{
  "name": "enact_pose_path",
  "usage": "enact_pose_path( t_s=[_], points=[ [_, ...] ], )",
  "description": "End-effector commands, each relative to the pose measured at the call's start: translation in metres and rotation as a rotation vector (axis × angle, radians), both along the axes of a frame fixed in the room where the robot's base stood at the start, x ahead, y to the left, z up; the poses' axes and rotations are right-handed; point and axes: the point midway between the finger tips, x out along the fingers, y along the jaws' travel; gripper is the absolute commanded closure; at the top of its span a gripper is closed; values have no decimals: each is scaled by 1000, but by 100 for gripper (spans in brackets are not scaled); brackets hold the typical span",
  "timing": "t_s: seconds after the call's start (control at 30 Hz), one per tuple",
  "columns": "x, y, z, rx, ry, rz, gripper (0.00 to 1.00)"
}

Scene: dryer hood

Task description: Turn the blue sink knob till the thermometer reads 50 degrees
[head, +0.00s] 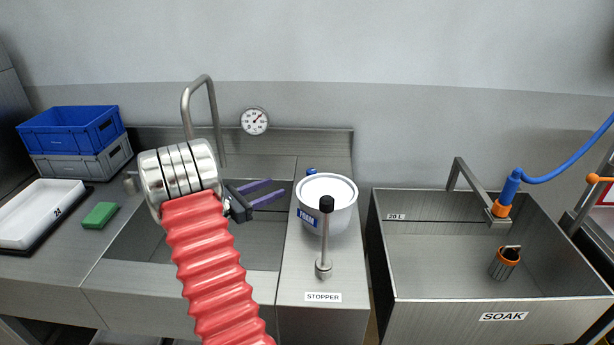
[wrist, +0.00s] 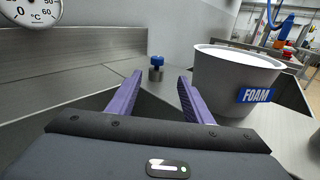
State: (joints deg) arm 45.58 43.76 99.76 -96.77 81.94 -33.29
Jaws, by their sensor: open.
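The blue sink knob (wrist: 156,61) stands on a short metal stem on the steel counter, straight ahead between my fingers in the wrist view. In the head view only a bit of the blue knob (head: 311,171) shows behind the white tub. My gripper (head: 268,191) is open and empty, its purple fingers pointing toward the knob; the fingers (wrist: 158,95) also show in the wrist view, apart from the knob. The round thermometer (head: 255,121) hangs on the back wall; its needle points to the upper right, too small to read. In the wrist view the dial (wrist: 32,8) is cut off.
A white tub (head: 328,190) labelled FOAM stands close right of my fingers. A stopper lever (head: 325,235) rises in front of it. The tap (head: 187,100) arches over the sink at left. The soak basin (head: 440,270) is at right.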

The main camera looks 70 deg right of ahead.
Motion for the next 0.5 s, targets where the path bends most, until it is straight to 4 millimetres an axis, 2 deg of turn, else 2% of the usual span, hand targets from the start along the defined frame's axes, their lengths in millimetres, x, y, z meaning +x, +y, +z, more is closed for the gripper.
enact_pose_path(
  t_s=[0.13, 0.5],
  points=[
    [-5, -15, -11, -5, 58, 8, 54],
    [-6, -17, -12, -6, 69, 11, 54]
  ],
)
